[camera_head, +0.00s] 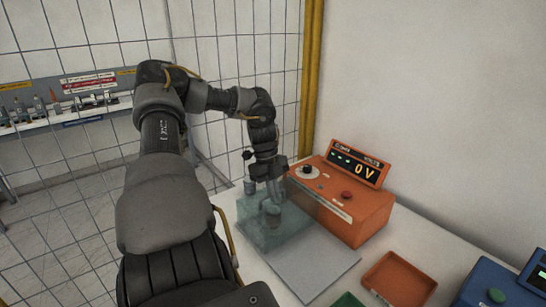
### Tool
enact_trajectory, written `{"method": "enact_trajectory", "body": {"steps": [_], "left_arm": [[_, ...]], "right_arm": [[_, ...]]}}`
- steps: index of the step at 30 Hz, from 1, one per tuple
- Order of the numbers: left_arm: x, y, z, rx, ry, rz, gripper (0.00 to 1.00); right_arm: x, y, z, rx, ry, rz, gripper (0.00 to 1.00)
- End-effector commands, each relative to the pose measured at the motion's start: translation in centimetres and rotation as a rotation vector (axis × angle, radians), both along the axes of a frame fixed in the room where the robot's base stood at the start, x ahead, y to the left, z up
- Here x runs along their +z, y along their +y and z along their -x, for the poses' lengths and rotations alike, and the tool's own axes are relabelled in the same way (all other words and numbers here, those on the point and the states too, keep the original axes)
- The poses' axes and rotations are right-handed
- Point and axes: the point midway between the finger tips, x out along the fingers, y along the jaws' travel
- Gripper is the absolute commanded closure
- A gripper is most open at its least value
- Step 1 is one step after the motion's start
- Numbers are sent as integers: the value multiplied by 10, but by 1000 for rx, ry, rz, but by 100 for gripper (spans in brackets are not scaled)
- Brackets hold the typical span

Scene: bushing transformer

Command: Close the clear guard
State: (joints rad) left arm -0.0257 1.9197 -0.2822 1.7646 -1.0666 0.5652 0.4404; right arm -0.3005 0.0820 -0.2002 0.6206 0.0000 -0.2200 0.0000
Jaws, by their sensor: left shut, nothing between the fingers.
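The clear guard (254,232) is a see-through greenish box at the back left of a grey plate (312,262) on the white table. A small fixture shows blurred through its wall. A clear panel edge also runs up towards the orange unit; I cannot tell exactly how far the guard stands open. My left gripper (272,197) points down at the guard, shut with nothing in it. Its fingertips overlap the guard in the picture; I cannot tell whether they touch it. My right gripper is out of view.
An orange unit (352,212) reading 0 V stands right behind the plate. An orange tray (400,279), a green item (348,300) and a blue unit (500,287) are at the front right. A wire mesh fence and yellow post (312,75) stand behind.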

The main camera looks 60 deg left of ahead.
Motion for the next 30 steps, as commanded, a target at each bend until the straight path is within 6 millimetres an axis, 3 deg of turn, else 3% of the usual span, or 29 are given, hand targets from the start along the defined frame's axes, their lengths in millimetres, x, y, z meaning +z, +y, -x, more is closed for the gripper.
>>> {"method": "enact_trajectory", "body": {"steps": [4, 12, 18, 30], "left_arm": [[-5, -31, -2, -7, -3, 8, 100], [54, -8, 2, 4, -2, 0, 100], [81, 0, 5, 4, 0, 3, 100], [91, 2, 5, 1, -1, 6, 100]], "right_arm": [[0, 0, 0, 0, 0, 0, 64], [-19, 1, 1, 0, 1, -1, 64], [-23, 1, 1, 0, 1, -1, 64], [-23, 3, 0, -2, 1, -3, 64]]}}
